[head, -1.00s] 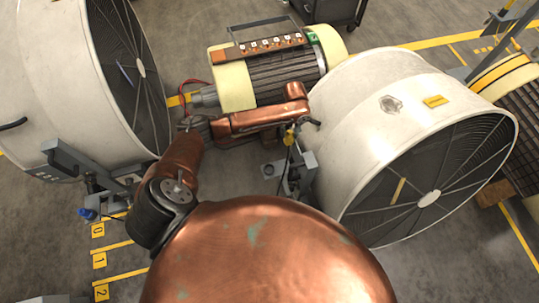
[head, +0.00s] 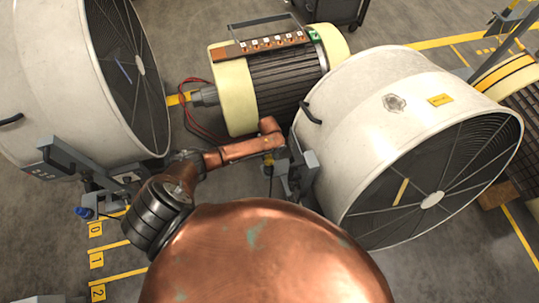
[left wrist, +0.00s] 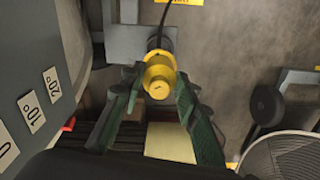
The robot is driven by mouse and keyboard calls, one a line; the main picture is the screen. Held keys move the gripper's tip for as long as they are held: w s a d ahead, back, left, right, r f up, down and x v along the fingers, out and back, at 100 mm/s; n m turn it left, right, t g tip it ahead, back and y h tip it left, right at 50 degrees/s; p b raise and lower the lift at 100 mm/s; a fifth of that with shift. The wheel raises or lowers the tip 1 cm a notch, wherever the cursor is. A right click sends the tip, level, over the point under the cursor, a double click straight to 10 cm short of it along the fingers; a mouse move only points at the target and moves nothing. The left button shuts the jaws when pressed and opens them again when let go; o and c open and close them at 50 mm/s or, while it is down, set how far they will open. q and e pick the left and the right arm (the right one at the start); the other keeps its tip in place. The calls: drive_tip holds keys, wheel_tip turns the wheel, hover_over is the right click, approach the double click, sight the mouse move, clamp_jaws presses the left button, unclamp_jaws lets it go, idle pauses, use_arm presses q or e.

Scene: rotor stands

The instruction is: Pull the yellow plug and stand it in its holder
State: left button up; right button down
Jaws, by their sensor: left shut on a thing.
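The yellow plug (head: 268,159) is beside the grey bracket (head: 300,172) of the right-hand drum fan, with its black cable hanging from it. My left gripper (head: 268,147) is shut on the plug; its fingers are small and partly hidden in the head view. In the left wrist view the yellow plug (left wrist: 158,76) sits between the tips of my green fingers (left wrist: 157,92), and its cable runs up past a grey bracket (left wrist: 127,42). I cannot tell whether the plug touches the bracket. My right gripper is not in view.
White drum fans stand left (head: 60,70) and right (head: 395,125) of my arm. A cream-ended motor (head: 235,105) with red cables lies behind it. A blue plug (head: 84,212) is at the left stand.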

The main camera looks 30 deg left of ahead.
use_arm(q)
wheel_tip(320, 180, down, 2)
drive_tip(key=shift+f+b, duration=0.1)
drive_tip(key=shift+b, duration=0.7)
wheel_tip(320, 180, down, 2)
drive_tip(key=shift+f+b, duration=0.1)
drive_tip(key=shift+b, duration=0.95)
drive_tip(key=shift+w+r, duration=0.1)
drive_tip(key=shift+r, duration=0.1)
drive_tip(key=shift+d+p, duration=0.1)
drive_tip(key=shift+p, duration=0.45)
drive_tip(key=shift+f, duration=0.25)
drive_tip(key=shift+f, duration=0.2)
